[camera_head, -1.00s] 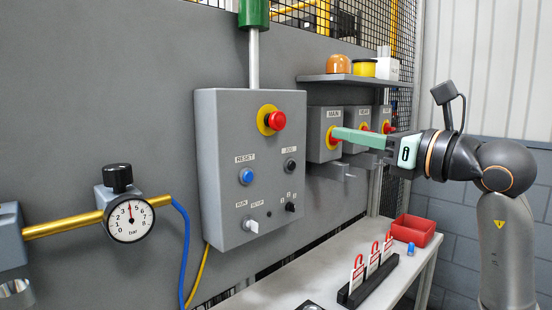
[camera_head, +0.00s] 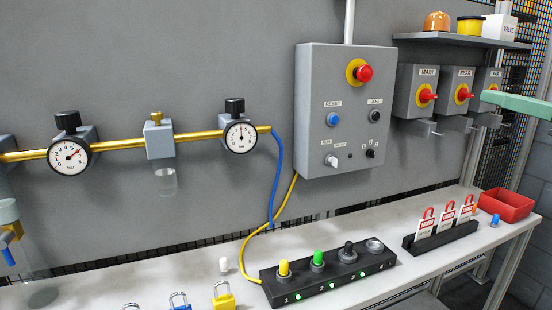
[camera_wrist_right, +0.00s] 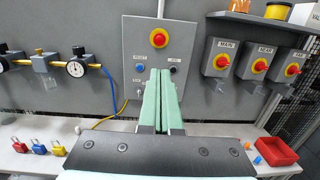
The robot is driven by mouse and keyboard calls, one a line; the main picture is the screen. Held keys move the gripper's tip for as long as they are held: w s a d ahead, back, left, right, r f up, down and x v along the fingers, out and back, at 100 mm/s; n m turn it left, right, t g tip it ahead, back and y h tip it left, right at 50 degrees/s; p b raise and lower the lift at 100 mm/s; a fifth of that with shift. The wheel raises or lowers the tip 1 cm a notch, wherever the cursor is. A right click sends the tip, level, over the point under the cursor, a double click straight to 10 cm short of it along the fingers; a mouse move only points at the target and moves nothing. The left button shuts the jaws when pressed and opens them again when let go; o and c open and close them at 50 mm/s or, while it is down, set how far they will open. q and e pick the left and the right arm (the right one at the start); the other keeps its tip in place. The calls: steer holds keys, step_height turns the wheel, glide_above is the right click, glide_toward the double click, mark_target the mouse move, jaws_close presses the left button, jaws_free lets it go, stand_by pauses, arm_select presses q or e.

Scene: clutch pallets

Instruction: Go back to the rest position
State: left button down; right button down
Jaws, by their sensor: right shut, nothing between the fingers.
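My right gripper (camera_head: 486,97) shows at the right edge of the head view as pale green fingers pointing left. No contact with a thing shows. My left gripper is not in view.
The control box (camera_head: 310,80) hangs on the wall, beside several switch boxes such as MAIN (camera_head: 408,106). Padlocks stand in front.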

steer(key=w+a+f+m+g+y+p, duration=0.1)
steer(key=a+f+m+y+p, duration=0.1)
steer(key=a+f+m+y, duration=0.45)
steer(key=w+a+f+m+g+y+p, duration=0.15)
steer(key=a+f+m+y, duration=0.25)
steer(key=a+f, duration=0.55)
steer(key=s+d+f+m+t+h+p, duration=0.1)
steer(key=d+f+m+h, duration=0.2)
steer(key=f+m+h, duration=0.6)
steer(key=s+d+f+m+t+h+p, duration=0.1)
steer(key=s+d+f+m+t+h, duration=0.2)
steer(key=f+m, duration=1.05)
steer(key=s+a+f+m+g, duration=0.1)
steer(key=s+a+f+g, duration=0.1)
steer(key=s+f, duration=0.3)
steer(key=s+a+f+m+g+h, duration=0.1)
steer(key=s+f+g, duration=0.4)
steer(key=f, duration=0.5)
steer(key=s+a+f+m+g+h+p, duration=0.1)
steer(key=s+a+f+m+g, duration=0.1)
steer(key=s+f, duration=0.5)
steer(key=shift+s+a+f+m+g, duration=0.15)
steer(key=shift+a+f+m+g, duration=0.25)
steer(key=shift+f+g, duration=0.35)
